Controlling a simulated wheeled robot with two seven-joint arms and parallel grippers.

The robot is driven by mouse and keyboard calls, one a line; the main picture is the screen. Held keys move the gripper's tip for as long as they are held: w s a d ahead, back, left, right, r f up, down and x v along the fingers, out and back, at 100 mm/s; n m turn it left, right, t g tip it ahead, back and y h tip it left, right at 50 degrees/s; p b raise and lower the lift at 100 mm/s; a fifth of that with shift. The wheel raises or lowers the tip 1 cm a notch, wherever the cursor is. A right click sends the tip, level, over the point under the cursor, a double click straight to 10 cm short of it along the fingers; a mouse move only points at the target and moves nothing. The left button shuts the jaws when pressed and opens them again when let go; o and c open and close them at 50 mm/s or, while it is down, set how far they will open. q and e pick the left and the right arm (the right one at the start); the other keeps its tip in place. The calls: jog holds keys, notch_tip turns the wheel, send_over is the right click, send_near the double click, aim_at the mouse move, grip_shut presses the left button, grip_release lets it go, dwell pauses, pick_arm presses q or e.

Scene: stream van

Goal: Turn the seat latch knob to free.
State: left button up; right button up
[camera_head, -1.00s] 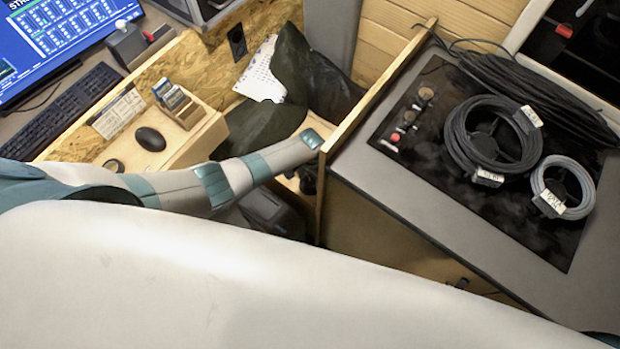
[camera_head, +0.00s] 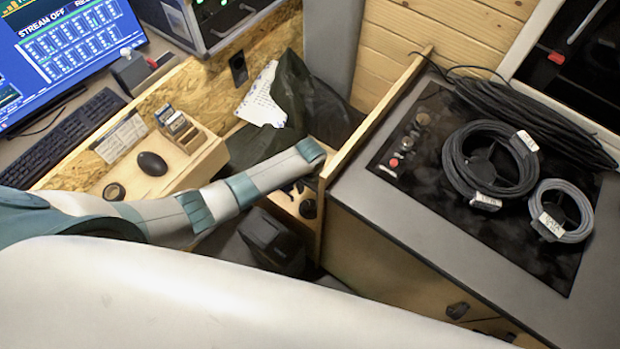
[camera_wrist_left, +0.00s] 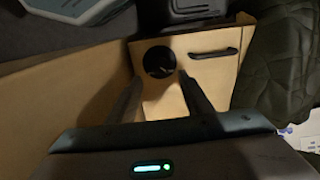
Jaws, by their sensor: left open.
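The seat latch knob (camera_wrist_left: 159,62) is a round black knob on a pale wooden panel (camera_wrist_left: 205,88) in the left wrist view. It also shows small and dark in the head view (camera_head: 307,208), below the end of my left arm. My left gripper (camera_wrist_left: 160,79) is open, with its two fingers pointing at the panel. In the wrist view the knob lies between and just beyond the fingertips. I cannot tell whether they touch it or which way the knob is turned. My left gripper's fingers are not clear in the head view. My right gripper is not in view.
A black handle (camera_wrist_left: 213,53) is on the panel beside the knob. A dark jacket (camera_head: 325,110) hangs close by. An upright wooden board (camera_head: 375,115) edges the counter (camera_head: 350,205), which holds coiled cables (camera_head: 465,175). A dark case (camera_head: 270,240) stands below my left arm.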

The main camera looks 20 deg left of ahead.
pick_arm(q)
notch_tip(320, 180, up, 10)
jog(key=shift+b, duration=0.4)
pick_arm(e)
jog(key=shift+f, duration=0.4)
pick_arm(q)
jog(key=shift+s+f, duration=0.1)
jog(key=shift+s, duration=0.1)
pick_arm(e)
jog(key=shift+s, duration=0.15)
